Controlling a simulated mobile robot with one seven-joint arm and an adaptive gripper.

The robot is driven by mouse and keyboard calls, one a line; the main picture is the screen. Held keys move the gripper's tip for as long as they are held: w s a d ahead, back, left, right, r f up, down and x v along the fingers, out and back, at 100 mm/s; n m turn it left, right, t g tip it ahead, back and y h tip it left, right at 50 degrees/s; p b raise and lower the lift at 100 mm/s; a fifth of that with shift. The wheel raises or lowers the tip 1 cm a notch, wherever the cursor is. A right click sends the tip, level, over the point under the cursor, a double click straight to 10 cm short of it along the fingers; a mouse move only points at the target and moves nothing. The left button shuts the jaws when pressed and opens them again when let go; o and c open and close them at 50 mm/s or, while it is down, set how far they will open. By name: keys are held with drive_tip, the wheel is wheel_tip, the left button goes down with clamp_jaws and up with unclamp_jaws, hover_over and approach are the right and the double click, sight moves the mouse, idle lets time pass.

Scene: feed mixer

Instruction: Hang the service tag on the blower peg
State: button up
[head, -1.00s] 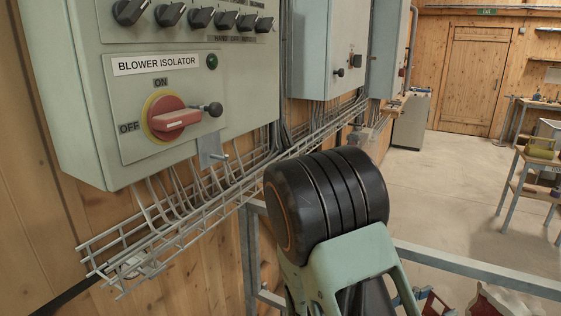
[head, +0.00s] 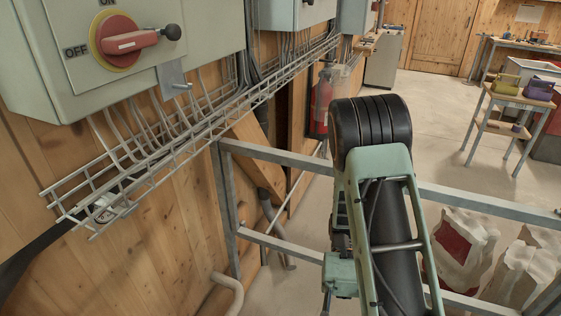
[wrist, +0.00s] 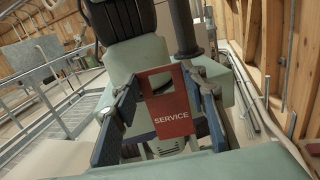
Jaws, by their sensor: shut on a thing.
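My gripper (wrist: 160,88) shows in the wrist view, its two dark blue fingers shut on the red service tag (wrist: 172,118). In the head view, a short metal blower peg (head: 182,87) sticks out of a small grey plate (head: 170,73) under the isolator box. The red isolator handle (head: 131,41) on its yellow disc is above it. No tag shows on the peg. My gripper and the tag cannot be made out in the head view.
A wire cable tray (head: 150,165) runs along the wall below the boxes. A grey metal railing (head: 275,152) crosses beside my arm. Pale sacks (head: 465,240) stand beyond the railing at lower right. A fire extinguisher (head: 322,100) is by the wall.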

drive_tip(key=w+a+r+m+t+y, duration=0.5)
drive_tip(key=w+a+m+y, duration=0.15)
drive_tip(key=a, duration=0.25)
drive_tip(key=w+a+r+m+t+y, duration=0.5)
drive_tip(key=w+a+r+t+y, duration=0.1)
drive_tip(key=a+y, duration=0.2)
drive_tip(key=w+r+m+t+y+b, duration=0.1)
drive_tip(key=w+r+m+t, duration=0.35)
drive_tip(key=r, duration=0.65)
drive_tip(key=w+r+m+t+b, duration=0.15)
drive_tip(key=w+r+t, duration=0.45)
drive_tip(key=r, duration=0.6)
drive_tip(key=w+a+f+g, duration=0.1)
drive_tip(key=w+a, duration=0.3)
drive_tip(key=a, duration=0.5)
drive_tip(key=shift+w+f, duration=0.3)
drive_tip(key=shift+w, duration=0.05)
